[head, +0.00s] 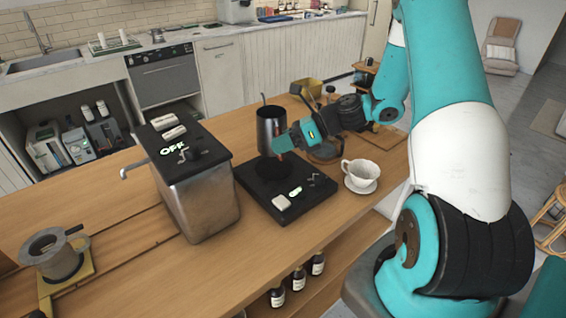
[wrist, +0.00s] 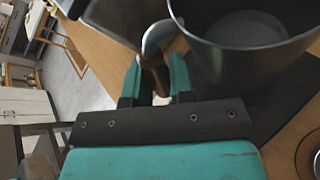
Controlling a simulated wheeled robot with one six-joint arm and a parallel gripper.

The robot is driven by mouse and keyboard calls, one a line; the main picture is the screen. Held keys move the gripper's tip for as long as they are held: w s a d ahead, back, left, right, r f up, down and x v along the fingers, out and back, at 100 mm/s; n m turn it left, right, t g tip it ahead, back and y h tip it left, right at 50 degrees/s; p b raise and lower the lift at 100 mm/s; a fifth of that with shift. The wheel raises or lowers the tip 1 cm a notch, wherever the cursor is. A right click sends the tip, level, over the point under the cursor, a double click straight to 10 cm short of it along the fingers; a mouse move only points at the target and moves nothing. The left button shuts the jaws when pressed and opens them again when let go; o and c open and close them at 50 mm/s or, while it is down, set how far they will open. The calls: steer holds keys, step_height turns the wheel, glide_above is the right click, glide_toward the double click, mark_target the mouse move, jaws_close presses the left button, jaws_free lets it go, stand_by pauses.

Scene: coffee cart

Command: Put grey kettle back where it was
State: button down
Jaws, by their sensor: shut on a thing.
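The grey kettle (head: 271,130) is an open metal vessel with a thin upright spout. It is upright, over the back left part of the black plate (head: 316,190) on the wooden counter; I cannot tell whether it touches the plate. My gripper (head: 285,143) is at its right side. In the wrist view the kettle (wrist: 232,60) shows at upper right, with pale contents inside. My gripper (wrist: 160,85) is shut on its handle there.
A steel box with a black top (head: 200,195) and a tap stands to the left. A white cup (head: 361,173) on a saucer sits to the right. A grinder-like holder (head: 55,255) is at far left. Behind my gripper is a brass-coloured container (head: 307,90).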

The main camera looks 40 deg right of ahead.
steer(key=shift+f, duration=3.2)
steer(key=shift+f, duration=0.15)
steer(key=c, duration=1)
jaws_free()
